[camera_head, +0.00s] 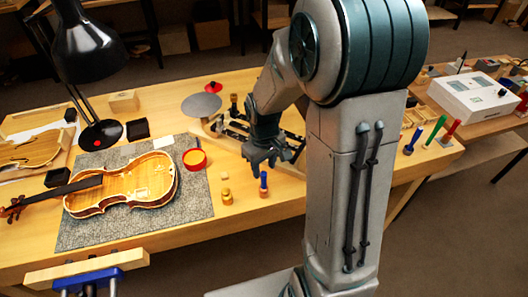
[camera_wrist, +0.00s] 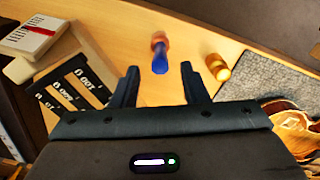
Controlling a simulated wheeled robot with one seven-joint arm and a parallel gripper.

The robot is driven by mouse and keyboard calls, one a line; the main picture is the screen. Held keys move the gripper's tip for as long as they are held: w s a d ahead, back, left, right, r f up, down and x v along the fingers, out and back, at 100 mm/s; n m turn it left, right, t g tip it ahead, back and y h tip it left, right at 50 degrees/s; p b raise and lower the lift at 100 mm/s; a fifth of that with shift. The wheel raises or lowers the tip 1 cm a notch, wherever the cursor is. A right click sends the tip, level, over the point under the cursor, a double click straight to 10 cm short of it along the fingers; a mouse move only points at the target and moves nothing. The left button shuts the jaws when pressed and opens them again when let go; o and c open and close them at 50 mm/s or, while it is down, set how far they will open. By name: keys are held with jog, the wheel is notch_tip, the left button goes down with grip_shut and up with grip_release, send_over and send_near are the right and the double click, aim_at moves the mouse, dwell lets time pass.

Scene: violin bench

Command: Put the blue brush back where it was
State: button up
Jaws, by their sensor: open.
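A small upright blue piece (camera_head: 263,180), which looks like the blue brush, stands on the wooden bench right of the grey mat. My gripper (camera_head: 263,163) is open and empty just above and behind it, pointing down. In the wrist view the blue piece (camera_wrist: 160,58) shows between the spread fingertips of my gripper (camera_wrist: 160,72), with a brownish end; I cannot tell whether it is between the jaws or beyond them. Another blue-handled tool (camera_head: 412,141) stands at the bench's right end beside a green one (camera_head: 435,130) and a red one (camera_head: 451,132).
A small brass-coloured jar (camera_head: 227,197) stands close left of the blue piece. A violin (camera_head: 125,184) lies on the grey mat (camera_head: 190,222) with a red-rimmed round dish (camera_head: 195,158). A black lamp (camera_head: 100,132) stands behind. Bare bench lies in front of the blue piece.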

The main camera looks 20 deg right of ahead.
notch_tip(320, 180, up, 6)
jog(key=shift+s, duration=0.1)
jog(key=s+r+m+t, duration=0.3)
jog(key=s+r, duration=0.5)
jog(key=s, duration=0.6)
jog(key=shift+r+m, duration=0.15)
jog(key=shift+m, duration=0.55)
